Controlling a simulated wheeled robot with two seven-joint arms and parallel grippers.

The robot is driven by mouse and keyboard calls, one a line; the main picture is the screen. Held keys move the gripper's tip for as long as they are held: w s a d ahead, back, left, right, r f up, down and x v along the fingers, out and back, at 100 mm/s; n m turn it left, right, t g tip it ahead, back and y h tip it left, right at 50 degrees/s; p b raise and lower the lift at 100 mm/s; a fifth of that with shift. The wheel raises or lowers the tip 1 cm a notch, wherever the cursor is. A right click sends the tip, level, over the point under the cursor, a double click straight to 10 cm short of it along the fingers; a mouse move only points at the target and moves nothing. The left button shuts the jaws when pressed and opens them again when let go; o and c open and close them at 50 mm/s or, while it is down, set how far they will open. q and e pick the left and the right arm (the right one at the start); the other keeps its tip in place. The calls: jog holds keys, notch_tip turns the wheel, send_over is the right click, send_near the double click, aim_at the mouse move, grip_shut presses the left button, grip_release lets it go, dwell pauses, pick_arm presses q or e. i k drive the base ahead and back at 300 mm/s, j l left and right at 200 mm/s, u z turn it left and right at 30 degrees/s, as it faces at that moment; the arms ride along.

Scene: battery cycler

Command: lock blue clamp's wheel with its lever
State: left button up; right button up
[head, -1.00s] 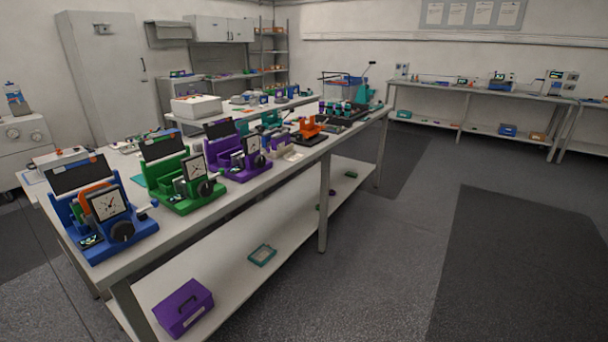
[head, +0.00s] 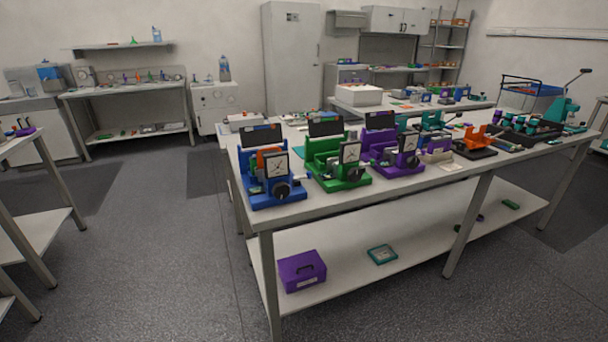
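The blue clamp (head: 254,193) stands upright at the near left corner of the long workbench (head: 318,207). It has a square white dial gauge (head: 276,164) on its front and a dark panel at its back. Its black round wheel (head: 282,190) is at the lower right of the dial. A small pale tip (head: 306,176) shows just right of the wheel; I cannot tell whether it is the lever. An orange part (head: 265,152) sits behind the dial. Neither of my grippers is in view.
A green clamp (head: 344,185) and a purple clamp (head: 403,168) stand to the right on the same bench. A purple box (head: 301,270) and a teal tray (head: 382,254) are on the lower shelf. The floor left of the bench (head: 150,240) is clear.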

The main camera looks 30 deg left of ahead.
aim_at(309, 175)
jog(key=i+j, duration=0.15)
jog(key=j, duration=0.4)
jog(key=i+j+z, duration=0.15)
jog(key=j, duration=0.35)
jog(key=i+j, duration=0.1)
jog(key=j, duration=0.45)
jog(key=i+j+z, duration=0.15)
jog(key=j, duration=0.4)
jog(key=i+j, duration=0.1)
jog(key=j, duration=0.45)
jog(key=j+z, duration=0.1)
jog(key=j, duration=0.45)
jog(key=i, duration=0.05)
